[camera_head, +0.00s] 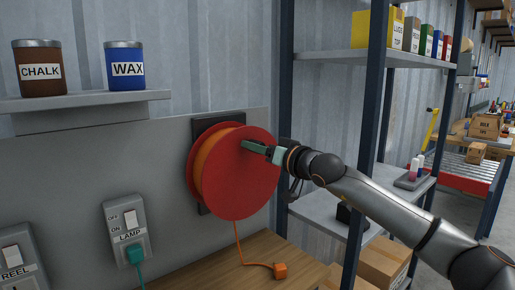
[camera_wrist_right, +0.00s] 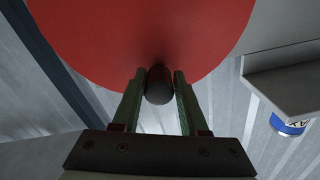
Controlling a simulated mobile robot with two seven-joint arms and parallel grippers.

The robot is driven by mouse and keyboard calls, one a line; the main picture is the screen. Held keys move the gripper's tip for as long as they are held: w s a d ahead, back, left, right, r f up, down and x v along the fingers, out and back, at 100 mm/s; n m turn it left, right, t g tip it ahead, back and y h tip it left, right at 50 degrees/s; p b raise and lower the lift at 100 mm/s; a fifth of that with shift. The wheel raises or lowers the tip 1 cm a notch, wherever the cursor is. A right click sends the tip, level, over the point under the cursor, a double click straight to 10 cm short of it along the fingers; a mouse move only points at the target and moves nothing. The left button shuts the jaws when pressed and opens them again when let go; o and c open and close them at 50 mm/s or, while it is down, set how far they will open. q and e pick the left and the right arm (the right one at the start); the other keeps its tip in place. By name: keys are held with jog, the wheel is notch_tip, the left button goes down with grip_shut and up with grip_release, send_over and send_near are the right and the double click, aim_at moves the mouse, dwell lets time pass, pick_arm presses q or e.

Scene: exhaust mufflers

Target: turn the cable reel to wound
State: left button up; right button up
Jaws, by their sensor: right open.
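The red cable reel (camera_head: 236,186) is mounted on a dark plate on the grey wall panel, with orange cable (camera_head: 209,160) wound behind its front disc. A short orange cable end hangs below to an orange plug (camera_head: 280,270) on the wooden bench. My right gripper (camera_head: 250,147) is at the upper part of the red disc. In the right wrist view, its open green fingers (camera_wrist_right: 158,74) stand on either side of a dark round handle (camera_wrist_right: 159,90) on the disc. A small gap shows beside the handle. My left gripper is not in view.
Left of the reel are a LAMP switch box (camera_head: 127,232) with a teal plug and a REEL switch (camera_head: 13,262). A shelf (camera_head: 85,101) above holds CHALK and WAX cans. A metal rack (camera_head: 370,110) stands right of the reel, behind my right arm.

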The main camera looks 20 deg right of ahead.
jog(key=o, duration=0.3)
jog(key=shift+a, duration=0.2)
jog(key=shift+o, duration=0.5)
jog(key=shift+d, duration=0.15)
jog(key=shift+s+d+f, duration=0.1)
jog(key=shift+s+d, duration=0.2)
jog(key=shift+s, duration=0.2)
jog(key=b+v, duration=0.2)
jog(key=v, duration=0.9)
jog(key=shift+s, duration=0.25)
